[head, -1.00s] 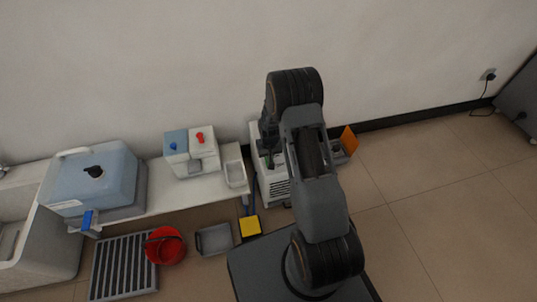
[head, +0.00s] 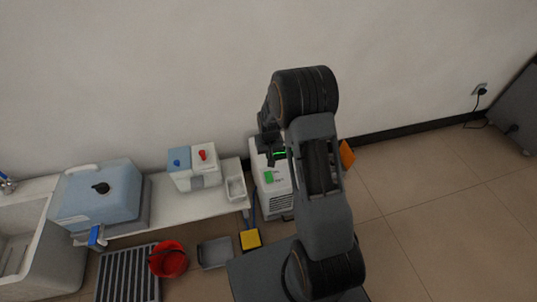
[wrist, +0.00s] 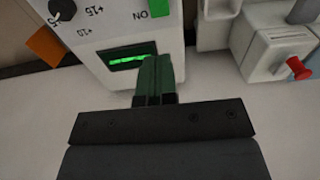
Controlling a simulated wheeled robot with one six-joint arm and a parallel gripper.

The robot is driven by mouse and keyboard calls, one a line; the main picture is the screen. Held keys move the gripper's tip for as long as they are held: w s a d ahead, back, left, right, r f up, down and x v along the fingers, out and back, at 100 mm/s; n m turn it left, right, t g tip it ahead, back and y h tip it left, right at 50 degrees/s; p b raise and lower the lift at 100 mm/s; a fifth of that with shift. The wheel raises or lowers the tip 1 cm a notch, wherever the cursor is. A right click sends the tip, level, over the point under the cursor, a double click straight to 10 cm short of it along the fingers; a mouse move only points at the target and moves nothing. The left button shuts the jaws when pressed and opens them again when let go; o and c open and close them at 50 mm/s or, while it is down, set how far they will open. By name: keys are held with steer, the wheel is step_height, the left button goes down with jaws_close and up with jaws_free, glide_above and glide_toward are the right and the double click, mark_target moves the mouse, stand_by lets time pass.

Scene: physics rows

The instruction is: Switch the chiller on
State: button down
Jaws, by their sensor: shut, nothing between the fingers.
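The chiller (head: 275,203) is a white box with a vented front, standing on the floor beside the bench. Its top panel carries a green switch (head: 269,177) marked ON, which also shows in the wrist view (wrist: 160,6). A display (wrist: 130,59) on the panel is lit green; its text is unreadable. A black knob (wrist: 62,10) with temperature marks sits on the same panel. My gripper (wrist: 155,62) is shut and empty, its tips overlapping the display's edge in the wrist view. I cannot tell whether they touch the panel. My arm hides part of the chiller in the head view.
Left of the chiller, a white bench (head: 150,218) holds a blue-lidded bath (head: 100,192) and a box with blue and red knobs (head: 193,168). A red bucket (head: 168,262) and yellow block (head: 250,239) are below.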

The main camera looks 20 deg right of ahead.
mark_target(269, 173)
steer(key=shift+s+f, duration=0.1)
steer(key=shift+s+d+t+b, duration=0.15)
steer(key=shift+s+t+b, duration=0.5)
steer(key=shift+s+t, duration=0.1)
steer(key=f+b, duration=0.2)
steer(key=f, duration=0.2)
steer(key=w+f+b, duration=0.1)
steer(key=f+b, duration=0.1)
steer(key=f, duration=0.3)
steer(key=w+f+b, duration=0.1)
steer(key=f+b, duration=0.1)
steer(key=f, duration=0.2)
steer(key=shift+w+d+f, duration=0.15)
steer(key=shift+w+f, duration=0.1)
steer(key=shift+f, duration=0.05)
